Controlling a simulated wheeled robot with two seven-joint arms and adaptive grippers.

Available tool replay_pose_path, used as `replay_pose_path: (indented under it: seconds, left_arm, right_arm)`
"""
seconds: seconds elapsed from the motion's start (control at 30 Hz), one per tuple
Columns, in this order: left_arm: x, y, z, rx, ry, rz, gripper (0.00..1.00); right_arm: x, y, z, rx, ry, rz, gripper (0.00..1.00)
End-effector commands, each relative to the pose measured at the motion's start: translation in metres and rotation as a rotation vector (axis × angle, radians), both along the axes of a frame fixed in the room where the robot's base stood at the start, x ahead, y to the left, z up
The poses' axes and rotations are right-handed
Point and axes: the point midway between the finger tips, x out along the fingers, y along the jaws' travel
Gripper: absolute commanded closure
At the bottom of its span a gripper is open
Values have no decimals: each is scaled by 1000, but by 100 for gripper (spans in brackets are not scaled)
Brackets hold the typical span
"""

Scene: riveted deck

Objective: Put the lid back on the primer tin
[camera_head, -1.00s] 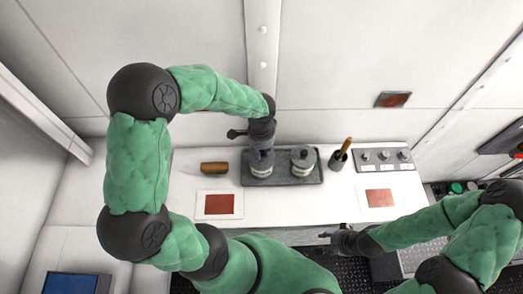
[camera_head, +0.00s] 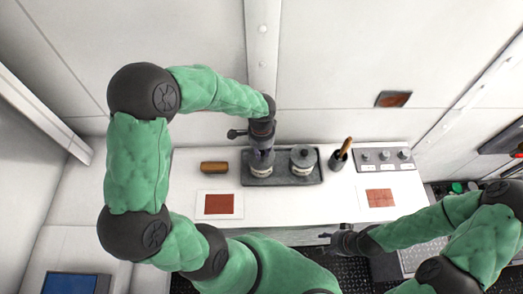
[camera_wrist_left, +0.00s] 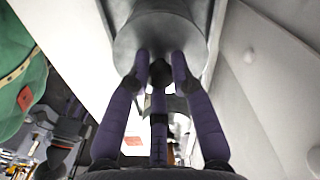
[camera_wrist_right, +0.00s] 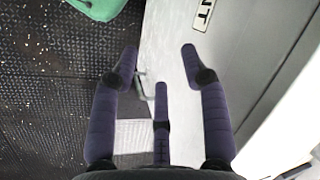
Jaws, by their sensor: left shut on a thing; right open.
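Two grey-and-white tins stand on a dark grey tray (camera_head: 285,181) on the white bench. My left gripper (camera_head: 262,155) is above the left tin (camera_head: 262,170), pointing down. In the left wrist view its fingers (camera_wrist_left: 160,72) are shut on the dark knob of a round grey lid (camera_wrist_left: 135,38). The lid is at the left tin's top; I cannot tell whether it is seated or just above. The right tin (camera_head: 303,165) has a grey top with a dark knob. I cannot read which tin is primer. My right gripper (camera_head: 335,238) is open and empty near the bench's front edge.
A brown block (camera_head: 214,167) lies left of the tray. A dark cup (camera_head: 337,162) with a wooden-handled tool stands right of it, beside a grey panel with knobs (camera_head: 384,159). Red patches (camera_head: 219,204) (camera_head: 380,197) lie at the front. The wall is close behind.

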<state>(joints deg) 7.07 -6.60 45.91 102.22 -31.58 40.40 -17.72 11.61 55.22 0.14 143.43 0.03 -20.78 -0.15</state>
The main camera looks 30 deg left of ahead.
Motion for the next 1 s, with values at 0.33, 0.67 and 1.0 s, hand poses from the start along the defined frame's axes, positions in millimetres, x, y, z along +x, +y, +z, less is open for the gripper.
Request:
replay_pose_path:
  seconds: [0.33,0.67,1.0]
  left_arm:
    - [0,0,0,0,0,0,100]
    - [0,0,-1,0,0,0,49]
    - [0,0,-1,0,0,0,26]
  right_arm:
    - [0,0,-1,0,0,0,54]
    - [0,0,-1,0,0,0,54]
    - [0,0,-1,0,0,0,54]
